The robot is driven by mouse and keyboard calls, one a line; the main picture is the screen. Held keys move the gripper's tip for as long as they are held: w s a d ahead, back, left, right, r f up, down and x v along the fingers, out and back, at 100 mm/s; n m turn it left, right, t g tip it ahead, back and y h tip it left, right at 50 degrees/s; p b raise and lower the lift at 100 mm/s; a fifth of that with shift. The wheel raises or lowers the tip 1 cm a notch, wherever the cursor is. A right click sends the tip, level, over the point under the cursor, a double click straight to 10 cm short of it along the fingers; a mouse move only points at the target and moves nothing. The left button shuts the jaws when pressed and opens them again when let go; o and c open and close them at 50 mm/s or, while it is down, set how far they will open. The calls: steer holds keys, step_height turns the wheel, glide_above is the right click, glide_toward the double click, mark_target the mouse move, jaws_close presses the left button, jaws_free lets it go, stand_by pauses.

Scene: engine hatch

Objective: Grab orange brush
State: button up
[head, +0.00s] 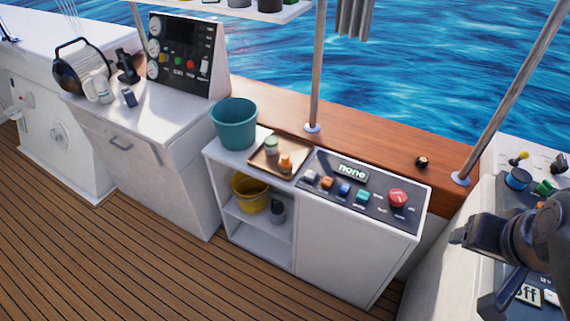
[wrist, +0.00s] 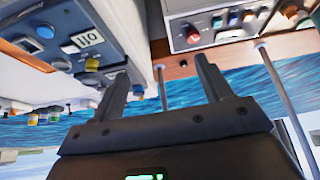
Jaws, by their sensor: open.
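I cannot make out a clear orange brush in either view. A small orange item (head: 285,162) stands on the brown tray (head: 263,163) on the white cabinet in the head view; it is too small to tell whether it is a brush. A pale green-topped jar (head: 271,146) stands beside it. My gripper (head: 460,236) is at the right of the head view, near the right-hand console and well apart from the tray. In the wrist view my gripper (wrist: 162,72) is open, with nothing between its two fingers; that picture is upside down.
A teal bucket (head: 235,124) stands left of the tray. A control panel (head: 363,190) with coloured buttons and a red knob is to its right. A yellow bucket (head: 251,192) sits on the shelf below. Metal poles (head: 316,70) rise from the wooden rail. The deck is clear.

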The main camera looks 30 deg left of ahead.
steer(key=w+a+r+n+y, duration=0.1)
steer(key=w+a, duration=0.3)
steer(key=w, duration=0.2)
steer(key=w+a+n, duration=0.1)
steer(key=w+a, duration=0.3)
steer(key=w, duration=0.3)
steer(key=n+g+y, duration=0.2)
steer(key=n, duration=0.5)
glide_above(286, 157)
steer(key=s+d, duration=0.2)
steer(key=d, duration=0.1)
step_height(286, 157, down, 24)
steer(key=x, duration=0.5)
steer(key=shift+s+f, duration=0.1)
steer(key=shift+s, duration=0.05)
steer(key=shift+s+a+x, duration=0.1)
steer(key=shift+a+x, duration=0.05)
steer(key=shift+x, duration=0.85)
steer(key=shift+s+a+x, duration=0.1)
steer(key=shift+x, duration=0.9)
steer(key=shift+s+a+x, duration=0.15)
steer(key=shift+x, duration=0.85)
steer(key=shift+c, duration=0.4)
